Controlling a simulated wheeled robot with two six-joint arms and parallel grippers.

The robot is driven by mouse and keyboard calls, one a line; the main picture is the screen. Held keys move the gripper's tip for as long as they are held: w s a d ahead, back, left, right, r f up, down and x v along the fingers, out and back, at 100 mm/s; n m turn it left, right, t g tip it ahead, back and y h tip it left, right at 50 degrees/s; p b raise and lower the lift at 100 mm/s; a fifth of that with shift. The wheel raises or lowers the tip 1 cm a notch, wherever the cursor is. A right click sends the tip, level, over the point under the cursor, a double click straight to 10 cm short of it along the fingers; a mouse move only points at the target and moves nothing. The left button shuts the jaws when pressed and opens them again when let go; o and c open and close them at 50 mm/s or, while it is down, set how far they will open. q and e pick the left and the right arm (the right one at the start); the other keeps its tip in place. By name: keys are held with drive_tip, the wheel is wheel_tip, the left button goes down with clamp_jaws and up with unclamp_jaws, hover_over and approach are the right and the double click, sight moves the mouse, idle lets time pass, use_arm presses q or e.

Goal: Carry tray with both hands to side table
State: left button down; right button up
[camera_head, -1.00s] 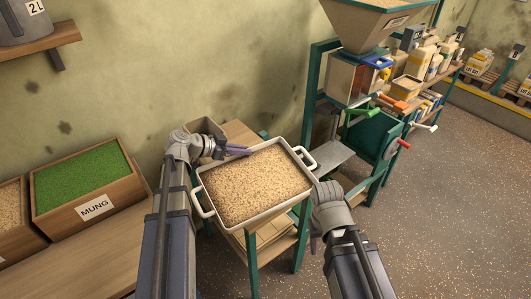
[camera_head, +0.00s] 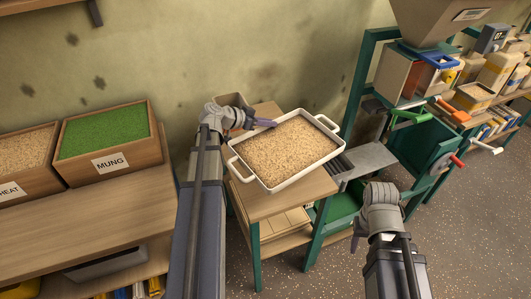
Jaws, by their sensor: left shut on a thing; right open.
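A white tray (camera_head: 292,181) with two loop handles is filled with tan grain (camera_head: 285,150). It is over the wooden top of a small green-legged table (camera_head: 290,199); I cannot tell whether it rests fully on it. My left gripper (camera_head: 264,122) is at the tray's far left rim, its purple fingers shut on the tray edge. The exact contact is partly hidden. My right gripper (camera_head: 357,236) is open and empty, below and to the right of the tray, apart from it.
A green-framed machine with a hopper (camera_head: 440,28) and a grey chute (camera_head: 368,160) stands right of the table. Crates of mung (camera_head: 105,140) and wheat (camera_head: 25,160) sit on a wooden bench at left. Speckled floor (camera_head: 330,275) is open at the front right.

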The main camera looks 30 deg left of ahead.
use_arm(q)
drive_tip(key=a+f+n+y, duration=0.1)
drive_tip(key=a+f+n, duration=0.1)
drive_tip(key=a, duration=0.3)
drive_tip(key=shift+t, duration=0.3)
drive_tip(key=f+b, duration=0.9)
drive_tip(key=b, duration=0.2)
drive_tip(key=shift+s+f, duration=0.2)
drive_tip(key=shift+f, duration=0.2)
drive_tip(key=shift+r, duration=0.15)
use_arm(e)
wheel_tip(320, 180, down, 12)
drive_tip(key=shift+r, duration=0.15)
use_arm(q)
drive_tip(key=c, duration=0.9)
unclamp_jaws()
drive_tip(key=shift+c, duration=0.2)
